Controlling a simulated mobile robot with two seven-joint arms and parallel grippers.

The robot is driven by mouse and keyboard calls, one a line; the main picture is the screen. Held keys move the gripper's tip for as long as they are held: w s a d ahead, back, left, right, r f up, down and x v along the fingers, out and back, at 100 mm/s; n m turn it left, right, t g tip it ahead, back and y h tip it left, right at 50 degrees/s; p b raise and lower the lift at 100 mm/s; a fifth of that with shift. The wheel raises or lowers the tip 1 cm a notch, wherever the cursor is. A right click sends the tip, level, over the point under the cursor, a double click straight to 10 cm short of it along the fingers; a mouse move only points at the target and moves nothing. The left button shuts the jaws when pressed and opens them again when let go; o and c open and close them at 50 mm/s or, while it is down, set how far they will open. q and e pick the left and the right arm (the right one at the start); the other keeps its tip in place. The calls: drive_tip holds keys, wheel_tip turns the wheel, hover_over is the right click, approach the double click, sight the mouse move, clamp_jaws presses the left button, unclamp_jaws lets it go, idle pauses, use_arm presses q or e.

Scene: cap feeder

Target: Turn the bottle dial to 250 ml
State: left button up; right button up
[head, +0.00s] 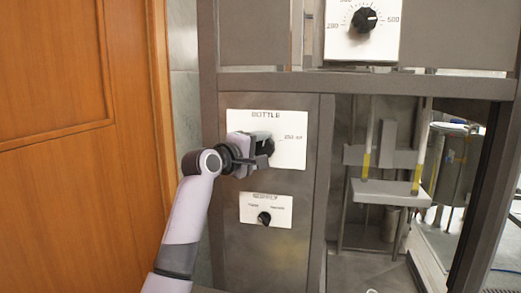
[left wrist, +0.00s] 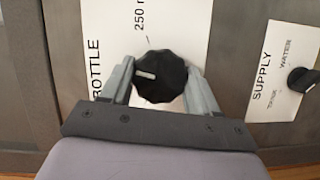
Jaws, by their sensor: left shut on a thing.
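The bottle dial (left wrist: 160,77) is a black ribbed knob with a short white mark on its face. It sits on the white BOTTLE plate (head: 292,155). My left gripper (head: 263,147) is shut on the dial, with one finger on each side in the left wrist view (left wrist: 160,85). In that view the white mark points left, toward the BOTTLE lettering. The "250 ml" label (left wrist: 140,15) and its tick lie above the dial there, away from the mark. In the head view the gripper hides most of the dial. My right gripper is not in view.
The SUPPLY plate (head: 280,211) with a small black knob (head: 264,218) is just below. A larger dial (head: 364,19) with a numbered scale is above. A wooden door (head: 75,140) stands at left, and an open machine bay (head: 365,190) at right.

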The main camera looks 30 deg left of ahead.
use_arm(q)
drive_tip(key=m+g, duration=0.1)
drive_tip(key=m, duration=0.1)
drive_tip(key=m+y, duration=0.1)
drive_tip(key=m, duration=0.1)
drive_tip(key=shift+r+m+g, duration=0.2)
drive_tip(key=shift+m+g, duration=0.1)
drive_tip(key=shift+g, duration=0.1)
drive_tip(key=m+g+y, duration=0.1)
drive_tip(key=m+y, duration=0.1)
drive_tip(key=m, duration=0.2)
drive_tip(key=shift+d, duration=0.1)
idle(0.4)
drive_tip(key=o, duration=1.1)
drive_tip(key=shift+c, duration=0.2)
drive_tip(key=b+v, duration=0.1)
drive_tip(key=v, duration=0.6)
drive_tip(key=shift+r+b, duration=0.15)
drive_tip(key=shift+b, duration=0.25)
drive_tip(key=shift+d, duration=0.1)
